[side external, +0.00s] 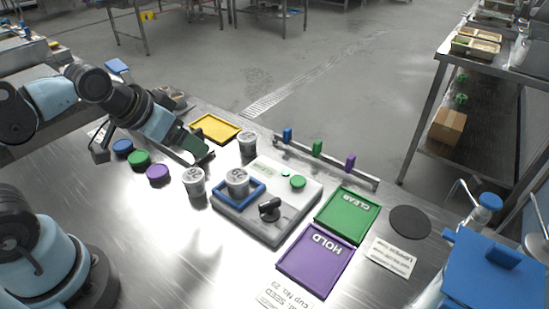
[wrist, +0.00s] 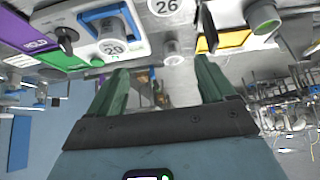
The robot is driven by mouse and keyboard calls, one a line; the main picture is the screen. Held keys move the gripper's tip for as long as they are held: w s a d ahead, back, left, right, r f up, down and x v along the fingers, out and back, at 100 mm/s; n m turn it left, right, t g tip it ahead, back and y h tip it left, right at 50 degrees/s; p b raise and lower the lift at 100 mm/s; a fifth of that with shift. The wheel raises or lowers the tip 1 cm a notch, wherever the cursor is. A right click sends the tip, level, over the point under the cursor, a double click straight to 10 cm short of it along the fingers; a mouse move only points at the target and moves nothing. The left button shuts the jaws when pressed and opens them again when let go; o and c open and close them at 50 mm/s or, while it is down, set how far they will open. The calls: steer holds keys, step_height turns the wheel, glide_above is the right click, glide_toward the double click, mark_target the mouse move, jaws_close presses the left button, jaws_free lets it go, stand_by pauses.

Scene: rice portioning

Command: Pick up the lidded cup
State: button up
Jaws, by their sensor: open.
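Three pale grey cups with numbered tops show in the side view. One cup (side external: 237,183) sits inside the blue square frame (side external: 258,188) on the grey device; in the wrist view its top (wrist: 113,46) reads 20. Another cup (side external: 194,183) stands on the table left of the device; a top reading 26 (wrist: 166,6) is cut off at the wrist view's upper edge. A third cup (side external: 248,144) stands behind the device, also in the wrist view (wrist: 172,52). I cannot tell which is the lidded one.
Blue (side external: 122,146), green (side external: 139,158) and purple (side external: 158,173) discs lie below my gripper. A yellow tray (side external: 238,137) is behind it. A rail with coloured tabs (side external: 317,148), a green CLEAR tray (side external: 360,225) and a purple HOLD tray (side external: 308,277) lie right.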

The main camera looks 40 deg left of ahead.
steer(key=r+n+g, duration=0.2)
steer(key=n+g, duration=0.5)
steer(key=n, duration=1.6)
glide_above(237, 175)
steer(key=shift+m, duration=0.3)
steer(key=shift+f, duration=5.75)
steer(key=shift+c, duration=0.5)
steer(key=c, duration=1.1)
steer(key=shift+c, duration=0.2)
